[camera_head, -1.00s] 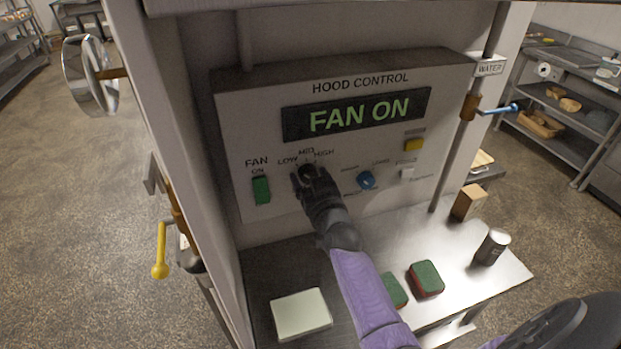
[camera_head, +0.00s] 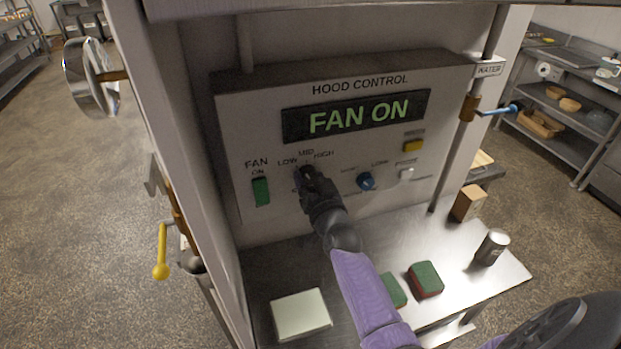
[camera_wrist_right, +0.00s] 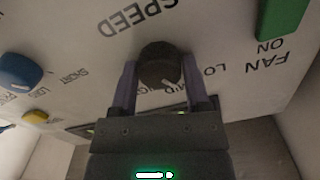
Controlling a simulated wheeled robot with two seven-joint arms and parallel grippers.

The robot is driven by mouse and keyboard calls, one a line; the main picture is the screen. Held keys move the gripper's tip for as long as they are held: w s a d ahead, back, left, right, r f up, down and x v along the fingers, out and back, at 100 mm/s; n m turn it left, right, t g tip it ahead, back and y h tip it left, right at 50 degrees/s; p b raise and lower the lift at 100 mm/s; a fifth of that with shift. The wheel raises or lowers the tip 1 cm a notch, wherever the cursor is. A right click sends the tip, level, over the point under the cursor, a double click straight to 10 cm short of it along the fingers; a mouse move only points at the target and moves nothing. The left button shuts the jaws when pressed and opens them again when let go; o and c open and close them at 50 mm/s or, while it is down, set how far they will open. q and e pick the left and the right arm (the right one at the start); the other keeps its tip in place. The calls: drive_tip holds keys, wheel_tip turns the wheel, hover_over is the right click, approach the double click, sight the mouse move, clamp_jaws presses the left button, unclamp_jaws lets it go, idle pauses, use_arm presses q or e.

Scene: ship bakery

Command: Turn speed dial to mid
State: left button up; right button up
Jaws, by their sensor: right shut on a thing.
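The black round speed dial (camera_wrist_right: 160,66) shows in the right wrist view between the fingers of my right gripper (camera_wrist_right: 162,80), under the word SPEED. The gripper is shut on the dial. Its white pointer mark faces the MID lettering side, next to LOW; the fingers partly cover the labels, so the exact setting is hard to read. In the head view my right gripper (camera_head: 309,178) reaches the hood control panel (camera_head: 235,130) just below LOW, MID and HIGH and hides most of the dial. My left gripper is not in view.
The metal shelf (camera_head: 385,235) below holds a pale block (camera_head: 301,314), sponges (camera_head: 426,279) and a can (camera_head: 492,247).

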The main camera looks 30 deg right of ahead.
drive_tip(key=m, duration=0.5)
drive_tip(key=shift+m, duration=0.3)
idle(0.4)
drive_tip(key=o, duration=1.3)
drive_tip(key=v, duration=1)
drive_tip(key=shift+a+p, duration=0.1)
drive_tip(key=shift+p, duration=0.2)
